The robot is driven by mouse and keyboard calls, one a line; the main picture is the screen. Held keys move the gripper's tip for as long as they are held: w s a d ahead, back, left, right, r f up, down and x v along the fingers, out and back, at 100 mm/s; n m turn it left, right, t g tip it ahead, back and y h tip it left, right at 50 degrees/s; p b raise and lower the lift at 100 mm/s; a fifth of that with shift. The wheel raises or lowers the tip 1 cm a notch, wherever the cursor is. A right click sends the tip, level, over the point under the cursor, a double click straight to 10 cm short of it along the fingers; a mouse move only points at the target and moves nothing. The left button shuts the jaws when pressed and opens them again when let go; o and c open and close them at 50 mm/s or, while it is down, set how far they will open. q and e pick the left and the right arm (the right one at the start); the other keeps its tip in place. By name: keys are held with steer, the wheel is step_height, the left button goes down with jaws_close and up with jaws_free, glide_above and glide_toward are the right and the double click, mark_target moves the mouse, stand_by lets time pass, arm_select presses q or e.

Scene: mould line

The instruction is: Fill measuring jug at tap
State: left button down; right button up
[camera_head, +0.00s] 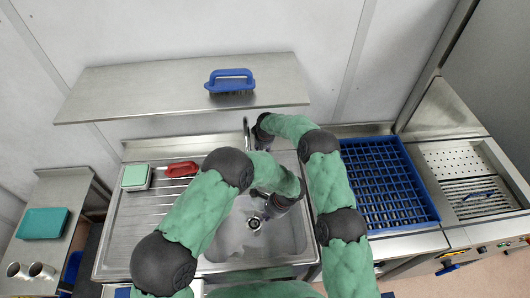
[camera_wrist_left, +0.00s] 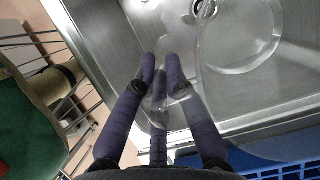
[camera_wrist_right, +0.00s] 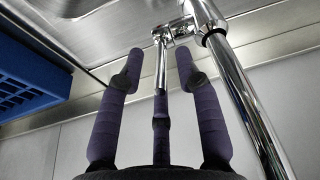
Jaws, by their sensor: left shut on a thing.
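The clear measuring jug (camera_wrist_left: 250,70) shows at the upper right of the left wrist view, its round rim partly cut off by the frame. My left gripper (camera_head: 262,212) is over the sink basin (camera_head: 290,236); in its wrist view the fingers (camera_wrist_left: 162,80) are shut on the jug's clear handle. The jug is hard to make out in the head view. The chrome tap (camera_head: 246,132) stands behind the basin. My right gripper (camera_wrist_right: 160,68) is open beside it, with the thin tap lever (camera_wrist_right: 161,62) between its fingers, apparently untouched. Any water is not discernible.
A red brush (camera_head: 181,169) and a green-topped block (camera_head: 136,176) lie on the drainer left of the basin. A shelf with a blue brush (camera_head: 230,80) hangs above. A blue rack (camera_head: 385,185) stands right of the sink. My arms cover part of the basin.

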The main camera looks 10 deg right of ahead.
steer(key=shift+r, duration=0.4)
steer(key=shift+v, duration=1.1)
steer(key=s+d, duration=0.2)
steer(key=s, duration=1)
steer(key=shift+d, duration=0.2)
steer(key=shift+f, duration=0.1)
